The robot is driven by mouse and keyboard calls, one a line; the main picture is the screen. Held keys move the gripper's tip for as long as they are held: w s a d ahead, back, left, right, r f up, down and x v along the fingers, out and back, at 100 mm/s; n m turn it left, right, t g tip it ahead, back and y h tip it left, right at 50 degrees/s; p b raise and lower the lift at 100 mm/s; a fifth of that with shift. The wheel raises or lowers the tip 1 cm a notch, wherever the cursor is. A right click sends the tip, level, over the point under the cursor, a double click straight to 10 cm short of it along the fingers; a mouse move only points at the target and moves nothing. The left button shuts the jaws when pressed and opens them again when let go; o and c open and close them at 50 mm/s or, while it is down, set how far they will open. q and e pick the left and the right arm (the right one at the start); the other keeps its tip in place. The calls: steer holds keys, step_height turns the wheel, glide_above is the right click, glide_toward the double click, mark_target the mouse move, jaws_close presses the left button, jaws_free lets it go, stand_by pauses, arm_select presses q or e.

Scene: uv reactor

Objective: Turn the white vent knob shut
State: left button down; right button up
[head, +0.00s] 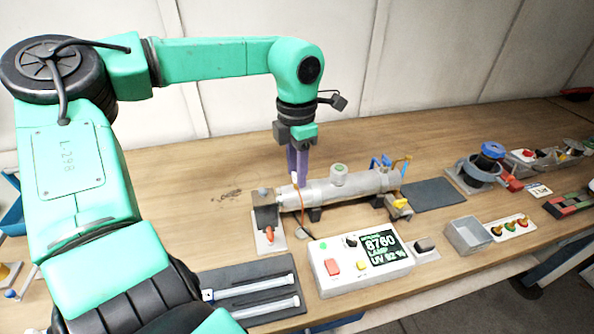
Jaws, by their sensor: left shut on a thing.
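A grey cylindrical reactor (352,186) lies level on dark supports in the middle of the bench. The purple fingers of my left gripper (297,178) point down at its left end. They are shut on a small white piece (294,179), which looks like the white vent knob. The fingers cover most of it, so its turn angle cannot be read. My right gripper is not in view.
A white control box (328,287) with a lit display stands in front of the reactor. A dark tray (262,277) with white tubes lies front left. The bench behind is mostly clear.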

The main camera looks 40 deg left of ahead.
arm_select(q)
steer(key=shift+w+r+m, duration=0.1)
steer(key=shift+r+m, duration=0.05)
steer(key=shift+m, duration=1.05)
steer(key=c, duration=0.7)
jaws_free()
steer(key=shift+o, duration=1.1)
step_height(320, 180, up, 14)
steer(key=shift+r+b, duration=0.25)
steer(key=shift+b, duration=0.1)
